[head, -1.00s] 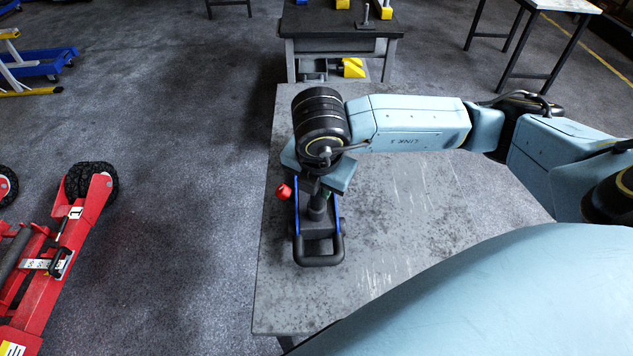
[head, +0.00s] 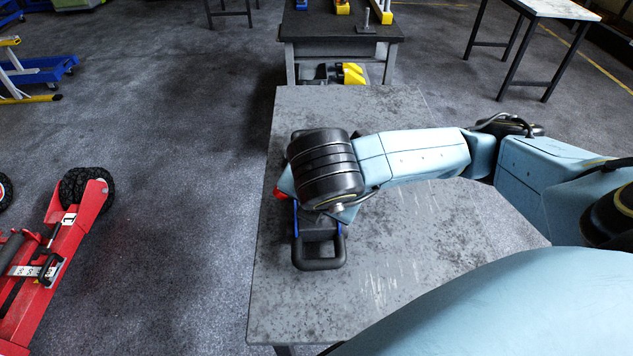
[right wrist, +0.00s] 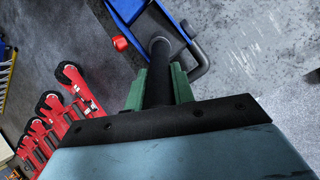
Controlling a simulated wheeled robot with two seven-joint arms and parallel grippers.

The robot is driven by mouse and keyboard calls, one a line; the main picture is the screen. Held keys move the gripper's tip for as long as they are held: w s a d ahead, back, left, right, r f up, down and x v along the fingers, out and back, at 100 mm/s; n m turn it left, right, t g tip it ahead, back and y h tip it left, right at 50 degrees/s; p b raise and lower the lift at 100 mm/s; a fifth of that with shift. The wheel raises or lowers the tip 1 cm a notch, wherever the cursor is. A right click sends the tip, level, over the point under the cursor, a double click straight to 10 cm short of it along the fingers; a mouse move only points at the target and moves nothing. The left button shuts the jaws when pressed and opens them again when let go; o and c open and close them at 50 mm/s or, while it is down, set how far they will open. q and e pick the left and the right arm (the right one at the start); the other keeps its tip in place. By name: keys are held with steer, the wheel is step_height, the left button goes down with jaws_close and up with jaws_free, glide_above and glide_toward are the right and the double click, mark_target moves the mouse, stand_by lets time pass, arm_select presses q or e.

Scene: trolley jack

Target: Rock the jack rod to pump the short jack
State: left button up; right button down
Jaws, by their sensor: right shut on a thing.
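The short jack (head: 320,252) stands on the grey table, with blue sides and a black loop handle at its near end. My right wrist hangs over it and hides most of its body and the rod in the head view. In the right wrist view the black jack rod (right wrist: 160,72) runs between the green fingers of my right gripper (right wrist: 159,84), which is shut on it. The jack's blue side (right wrist: 128,10) and red knob (right wrist: 120,44) show beyond the rod. My left gripper is not in view.
The grey table (head: 400,255) has bare room to the right of the jack. Its left edge runs close to the jack. A red trolley jack (head: 50,262) is on the floor at left. A dark workbench (head: 345,25) stands beyond the table.

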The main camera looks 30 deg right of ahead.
steer(key=shift+s+f, duration=0.2)
steer(key=shift+s+a+f+p, duration=0.1)
steer(key=shift+s+a+p, duration=0.15)
steer(key=shift+p, duration=0.15)
steer(key=shift+w+d+r+g+p, duration=0.3)
steer(key=shift+w+d+r+p, duration=0.2)
steer(key=shift+w, duration=0.1)
steer(key=shift+w+d+g+y, duration=0.2)
steer(key=shift+w+g+y, duration=0.1)
steer(key=shift+w+g, duration=0.15)
steer(key=shift+w+d+r+g+y+p, duration=0.35)
steer(key=shift+w+d+g+p, duration=0.2)
steer(key=shift+w+p, duration=0.25)
steer(key=shift+w+d, duration=0.15)
steer(key=shift+w, duration=0.2)
steer(key=shift+r, duration=0.1)
